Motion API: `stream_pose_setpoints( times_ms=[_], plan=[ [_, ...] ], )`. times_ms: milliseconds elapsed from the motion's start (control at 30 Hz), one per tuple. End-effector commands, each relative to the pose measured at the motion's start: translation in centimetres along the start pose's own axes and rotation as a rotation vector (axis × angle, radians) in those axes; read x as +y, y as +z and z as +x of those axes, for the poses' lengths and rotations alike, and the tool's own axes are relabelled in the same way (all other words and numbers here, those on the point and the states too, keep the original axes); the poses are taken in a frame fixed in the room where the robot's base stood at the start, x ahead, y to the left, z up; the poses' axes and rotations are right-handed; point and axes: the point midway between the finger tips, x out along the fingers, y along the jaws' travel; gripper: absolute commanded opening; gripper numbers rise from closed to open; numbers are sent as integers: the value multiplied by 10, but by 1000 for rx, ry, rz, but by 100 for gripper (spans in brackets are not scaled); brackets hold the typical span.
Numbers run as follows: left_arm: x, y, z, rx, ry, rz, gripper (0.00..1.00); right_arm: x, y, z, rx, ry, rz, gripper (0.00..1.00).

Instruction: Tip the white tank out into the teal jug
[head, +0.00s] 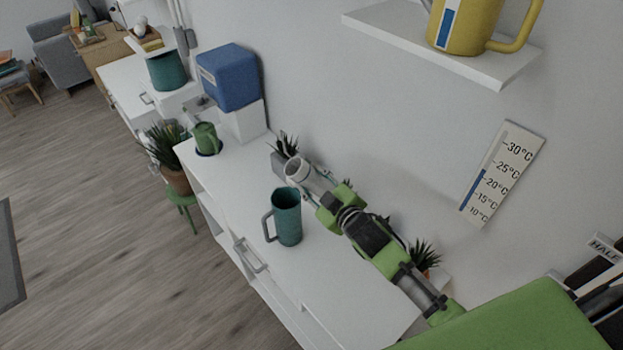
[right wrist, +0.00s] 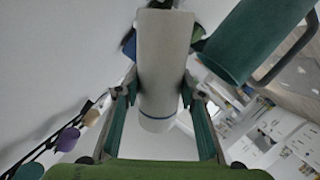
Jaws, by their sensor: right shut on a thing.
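The white tank (head: 305,177) is a pale cylinder, and it also fills the middle of the right wrist view (right wrist: 163,65). My right gripper (head: 322,203) is shut on it, with a finger on each side. The tank looks tilted, its round mouth toward the upper left of the head view, behind and above the teal jug's rim. I cannot tell whether anything is in it. The teal jug (head: 287,222) stands upright on the white desk, handle to the left. The jug also shows at the upper right of the wrist view (right wrist: 258,38), apart from the tank. My left gripper is not in view.
The white desk (head: 240,190) has free room left of the jug. A green mug (head: 206,137) and a blue box (head: 229,77) stand farther back. Potted plants (head: 287,144) line the wall. A wall shelf (head: 400,28) holds a yellow jug (head: 470,25).

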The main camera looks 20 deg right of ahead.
Motion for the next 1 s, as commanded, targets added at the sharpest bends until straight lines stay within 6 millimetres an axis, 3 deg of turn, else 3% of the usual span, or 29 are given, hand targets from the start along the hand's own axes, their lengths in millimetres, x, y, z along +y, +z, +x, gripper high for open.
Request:
stream_pose_setpoints(
  times_ms=[1000],
  plan=[
    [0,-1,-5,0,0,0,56,-2,7,2,-26,3,-76,6]
  ],
)
